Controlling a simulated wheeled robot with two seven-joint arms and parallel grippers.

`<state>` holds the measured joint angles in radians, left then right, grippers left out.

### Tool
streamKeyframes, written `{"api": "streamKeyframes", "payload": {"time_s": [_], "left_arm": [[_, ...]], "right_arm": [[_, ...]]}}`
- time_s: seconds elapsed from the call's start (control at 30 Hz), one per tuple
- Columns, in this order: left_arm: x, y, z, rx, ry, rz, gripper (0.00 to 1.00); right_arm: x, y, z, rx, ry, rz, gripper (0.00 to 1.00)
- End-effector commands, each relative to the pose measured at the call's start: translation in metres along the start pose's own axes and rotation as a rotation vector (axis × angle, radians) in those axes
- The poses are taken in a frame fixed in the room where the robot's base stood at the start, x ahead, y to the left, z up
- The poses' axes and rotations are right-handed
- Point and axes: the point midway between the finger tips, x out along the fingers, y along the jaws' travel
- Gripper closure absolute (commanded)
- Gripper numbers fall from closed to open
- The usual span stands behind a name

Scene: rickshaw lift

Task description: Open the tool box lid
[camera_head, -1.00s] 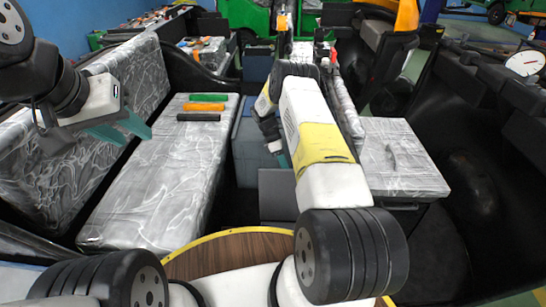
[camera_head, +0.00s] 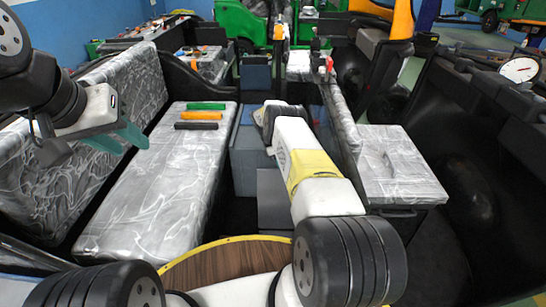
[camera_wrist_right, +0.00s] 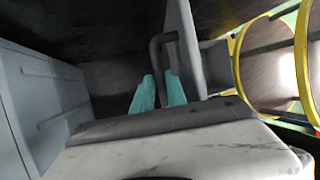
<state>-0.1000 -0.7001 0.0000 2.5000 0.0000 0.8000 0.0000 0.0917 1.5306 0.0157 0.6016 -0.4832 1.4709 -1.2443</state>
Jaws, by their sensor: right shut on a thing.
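In the right wrist view, my right gripper (camera_wrist_right: 160,91) has its teal fingers shut on a dark bent handle (camera_wrist_right: 156,50). The handle joins a grey panel (camera_wrist_right: 186,50) that stands nearly edge-on; I take it for the tool box lid. A grey-blue box (camera_wrist_right: 38,105) shows at the left there. In the head view, a blue-grey box (camera_head: 246,160) stands between the seats, with a grey panel (camera_head: 272,195) in front. My right arm hides most of that gripper. My left gripper (camera_head: 134,144) is open and empty, above the left seat.
A long grey-patterned bench (camera_head: 160,185) runs at the left, with green, orange and black tool handles (camera_head: 199,115) on it. A patterned seat (camera_head: 397,165) is at the right. A wooden round floor (camera_head: 215,265) with a yellow rim lies in front.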

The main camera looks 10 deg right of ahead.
Motion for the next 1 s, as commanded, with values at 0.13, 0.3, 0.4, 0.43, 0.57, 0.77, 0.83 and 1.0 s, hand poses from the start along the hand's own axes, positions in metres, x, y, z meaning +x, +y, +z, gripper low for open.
{"api": "streamKeyframes", "payload": {"time_s": [0.13,0.3,0.4,0.43,0.57,0.77,0.83,1.0], "left_arm": [[0.000,0.000,0.000,0.000,0.000,0.000,0.64],[0.000,0.000,0.000,0.000,0.000,0.000,0.64],[0.000,0.000,0.000,0.000,0.000,0.000,0.64],[0.000,0.000,0.000,0.000,0.000,0.000,0.64],[0.000,0.000,0.000,0.000,0.000,0.000,0.64],[0.000,0.000,0.000,0.000,0.000,0.000,0.64],[0.000,0.000,0.000,0.000,0.000,0.000,0.64],[0.000,0.000,0.000,0.000,0.000,0.000,0.64]], "right_arm": [[0.001,0.007,0.003,0.005,0.000,0.025,1.00],[0.001,0.007,0.004,0.006,-0.002,0.026,0.76],[0.000,0.007,0.004,0.006,-0.001,0.025,0.66],[0.000,0.007,0.004,0.006,-0.001,0.024,0.66],[0.000,0.006,0.003,0.005,0.000,0.023,0.66],[-0.004,0.005,0.003,0.004,0.002,0.022,0.66],[-0.009,0.003,0.005,0.004,0.001,0.022,0.66],[-0.035,-0.006,0.018,0.006,-0.001,0.025,0.66]]}}
